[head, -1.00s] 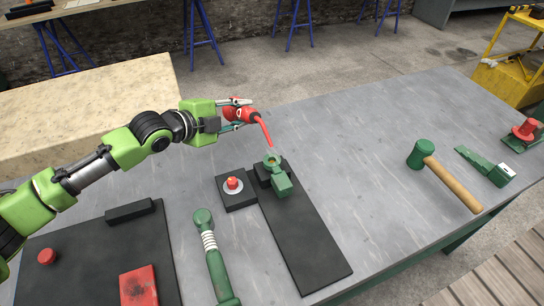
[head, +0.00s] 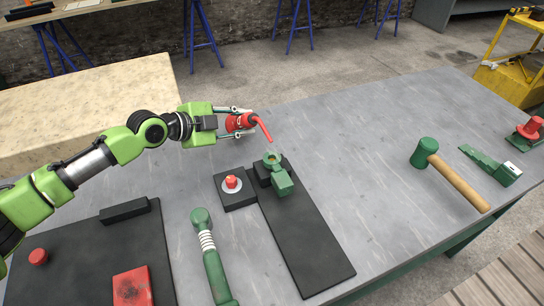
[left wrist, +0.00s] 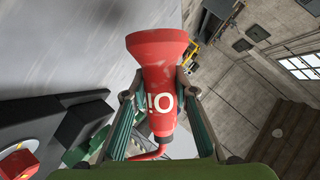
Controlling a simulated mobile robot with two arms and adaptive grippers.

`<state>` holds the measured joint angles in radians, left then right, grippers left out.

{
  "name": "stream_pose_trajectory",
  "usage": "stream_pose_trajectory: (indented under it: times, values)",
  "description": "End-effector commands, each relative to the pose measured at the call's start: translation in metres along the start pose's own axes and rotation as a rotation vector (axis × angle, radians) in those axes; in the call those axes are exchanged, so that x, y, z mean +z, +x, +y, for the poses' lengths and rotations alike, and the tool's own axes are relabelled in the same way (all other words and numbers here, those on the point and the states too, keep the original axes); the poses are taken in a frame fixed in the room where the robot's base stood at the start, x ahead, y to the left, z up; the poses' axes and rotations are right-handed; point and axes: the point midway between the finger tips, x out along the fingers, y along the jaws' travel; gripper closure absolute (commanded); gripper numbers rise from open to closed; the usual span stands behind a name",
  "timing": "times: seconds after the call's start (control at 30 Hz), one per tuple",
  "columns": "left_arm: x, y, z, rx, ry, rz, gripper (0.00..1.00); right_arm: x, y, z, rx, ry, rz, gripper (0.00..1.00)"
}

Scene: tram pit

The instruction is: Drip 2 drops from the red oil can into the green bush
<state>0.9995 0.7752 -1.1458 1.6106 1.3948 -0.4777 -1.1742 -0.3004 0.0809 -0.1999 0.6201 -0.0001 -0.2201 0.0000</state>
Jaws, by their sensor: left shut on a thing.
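The red oil can (head: 239,122) is held in the air by my left gripper (head: 243,122), which is shut on its body. The can lies tilted, and its curved red spout points right and down. The spout tip is just above and behind the green bush (head: 272,158) in the head view, apart from it. The bush has a ring-like opening on top and sits at the far end of a black plate. In the left wrist view the oil can (left wrist: 160,75) shows white lettering between the two fingers, with the spout bending below. No drop is visible. My right gripper is out of view.
A red button on a black box (head: 233,184) stands left of the bush. A green-handled tool (head: 212,255), a hammer (head: 440,172), a green wedge-like tool (head: 490,165) and a black mat with red parts (head: 85,250) lie around. The grey table's middle right is clear.

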Motion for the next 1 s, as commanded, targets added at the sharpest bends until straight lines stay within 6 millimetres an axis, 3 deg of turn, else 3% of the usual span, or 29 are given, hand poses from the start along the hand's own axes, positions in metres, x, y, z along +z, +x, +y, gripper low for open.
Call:
stream_pose_trajectory:
  times: [0.73,1.0]
  values:
    - [-0.034,-0.027,-0.046,-0.003,0.001,0.002,1.00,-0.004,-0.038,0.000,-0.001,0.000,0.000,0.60]
    - [-0.037,-0.029,-0.050,-0.003,0.001,0.001,1.00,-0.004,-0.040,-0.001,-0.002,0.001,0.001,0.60]
